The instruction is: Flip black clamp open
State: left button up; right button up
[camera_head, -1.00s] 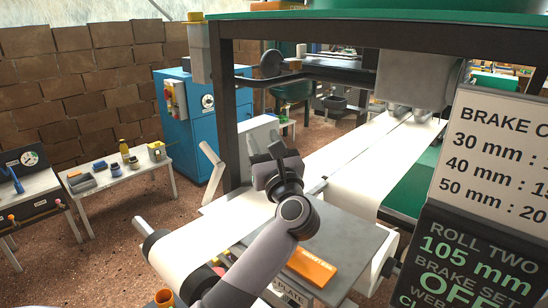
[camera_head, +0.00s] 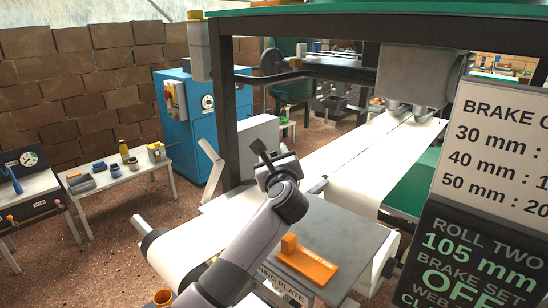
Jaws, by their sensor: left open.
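My left gripper (camera_head: 262,156) is over the white paper web (camera_head: 345,150), with its arm coming up from the bottom. Its dark fingers point up and away from me; it is open, and nothing shows between the fingers. I cannot clearly pick out the black clamp; the gripper and forearm may hide it. A small dark edge piece (camera_head: 318,186) shows beside the web, right of the gripper and apart from it. I cannot tell whether it is part of the clamp. My right gripper is not in view.
An orange block (camera_head: 306,262) with an upright tab lies on the grey plate (camera_head: 350,235). A dark machine post (camera_head: 229,110) and a pale tilted lever (camera_head: 211,160) stand left of the gripper. A sign board (camera_head: 490,200) blocks the right side.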

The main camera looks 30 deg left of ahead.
pick_arm(q)
jog(key=shift+w+a, duration=0.15)
grip_shut()
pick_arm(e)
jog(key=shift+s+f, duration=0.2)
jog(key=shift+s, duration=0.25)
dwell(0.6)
